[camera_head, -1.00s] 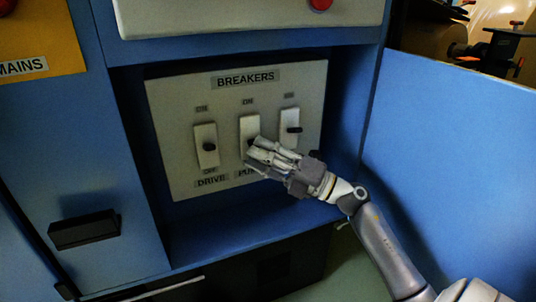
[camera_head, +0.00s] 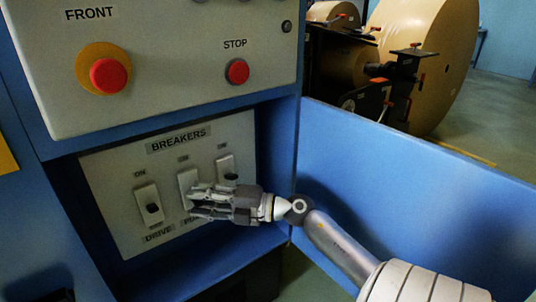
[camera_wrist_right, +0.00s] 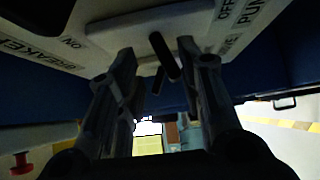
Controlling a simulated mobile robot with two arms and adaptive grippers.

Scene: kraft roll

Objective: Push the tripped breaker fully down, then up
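The grey breaker panel (camera_head: 110,180) shows three breakers in a row in the head view. The left breaker, DRIVE (camera_head: 147,192), has a dark lever around the middle to lower part of its plate. The middle breaker (camera_head: 186,179) is partly covered by my right gripper (camera_head: 193,202), so its lever position is hidden there. The right breaker (camera_head: 223,161) shows its lever. In the wrist view my right gripper (camera_wrist_right: 156,55) has its fingers apart, with a dark lever (camera_wrist_right: 165,56) between the tips. I cannot tell whether they touch. My left gripper is not in view.
A blue door panel (camera_head: 400,180) stands to the right of the recess. Above are a red FRONT button (camera_head: 109,75) and a red STOP button (camera_head: 237,71). A large kraft roll (camera_head: 420,60) stands behind.

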